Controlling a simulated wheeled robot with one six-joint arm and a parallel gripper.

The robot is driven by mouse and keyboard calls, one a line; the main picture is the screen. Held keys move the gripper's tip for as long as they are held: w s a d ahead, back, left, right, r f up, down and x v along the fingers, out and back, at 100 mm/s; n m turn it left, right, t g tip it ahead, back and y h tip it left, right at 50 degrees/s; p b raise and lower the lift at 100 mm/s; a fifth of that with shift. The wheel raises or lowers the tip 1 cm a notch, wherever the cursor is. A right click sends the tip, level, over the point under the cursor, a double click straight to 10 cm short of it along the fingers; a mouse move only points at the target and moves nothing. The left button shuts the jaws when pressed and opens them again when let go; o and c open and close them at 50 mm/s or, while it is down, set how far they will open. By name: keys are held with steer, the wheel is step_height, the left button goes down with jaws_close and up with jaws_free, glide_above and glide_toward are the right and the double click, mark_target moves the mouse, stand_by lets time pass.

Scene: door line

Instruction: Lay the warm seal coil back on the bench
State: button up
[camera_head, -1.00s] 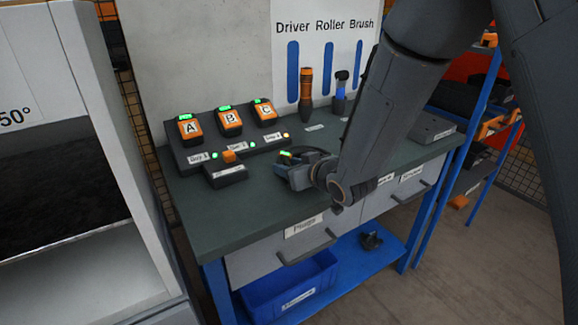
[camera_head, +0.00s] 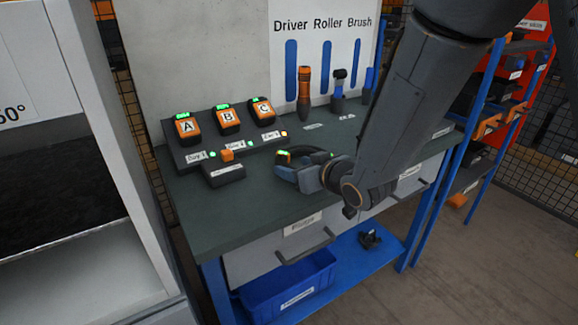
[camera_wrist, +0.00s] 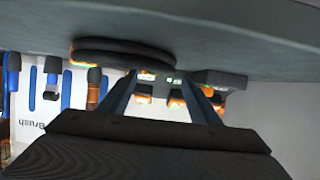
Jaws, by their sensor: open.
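The seal coil (camera_head: 318,153) is a dark ring with a small orange and green lit part. It appears to lie flat on the grey-green bench (camera_head: 240,212), partly hidden behind my gripper in the head view. In the wrist view, which is upside down, the coil (camera_wrist: 125,54) shows as a dark flat oval against the bench top (camera_wrist: 250,32). My gripper (camera_head: 288,172) is low over the bench at the coil's near side. In the wrist view its fingers (camera_wrist: 166,88) are apart with nothing held between them, and the coil is just beyond them.
A charger row with packs A (camera_head: 187,127), B (camera_head: 227,119) and C (camera_head: 262,110) stands at the bench's back left. A small box with an orange button (camera_head: 226,155) is left of my gripper. The orange driver (camera_head: 304,92) and roller (camera_head: 338,90) stand behind. The front-left bench top is clear.

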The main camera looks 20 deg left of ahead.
steer(key=v, duration=0.7)
steer(key=shift+s+d+r, duration=0.1)
steer(key=shift+s+d, duration=0.05)
steer(key=s+d+f+m+g+h, duration=0.1)
steer(key=d+f+m+h, duration=0.25)
steer(key=d, duration=0.85)
steer(key=d+f+m+g+h, duration=0.25)
steer(key=d+h, duration=0.25)
steer(key=d, duration=0.7)
steer(key=s+d+m+g+h, duration=0.1)
steer(key=s+d+m+g, duration=0.1)
steer(key=s+d, duration=0.2)
steer(key=s+d+m+g, duration=0.2)
steer(key=s+d, duration=0.3)
steer(key=s, duration=0.6)
steer(key=shift+g+h, duration=0.35)
steer(key=shift+g, duration=0.3)
steer(key=shift+s+a, duration=0.1)
steer(key=shift+s, duration=0.05)
steer(key=shift+a+r, duration=0.2)
steer(key=shift+a, duration=0.2)
